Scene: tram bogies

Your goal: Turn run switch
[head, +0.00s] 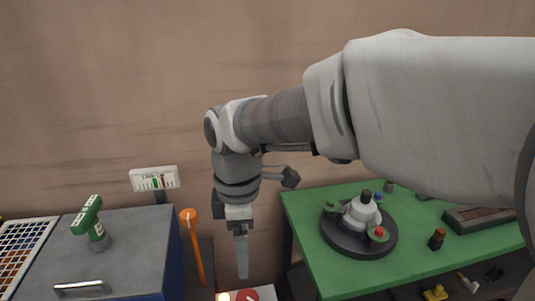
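My gripper (242,262) hangs straight down at the lower middle of the head view. Its fingers overlap into one narrow grey shape, so I cannot tell whether they are open or shut. Below the fingertips is a white panel (267,293), cut off by the bottom edge of the picture. It carries a round red knob-like part (246,295), which may be the run switch, and a glowing orange-white lamp (223,297) to its left. The fingertips appear just above the red part. I cannot tell whether they touch it.
On the left, a grey-topped cabinet (140,240) bears a green handheld tool (88,217). A gauge sign (155,179) and an orange lever-like tool (194,250) stand near it. On the right, a green table (310,225) holds a round dark-based device (360,225) and small parts.

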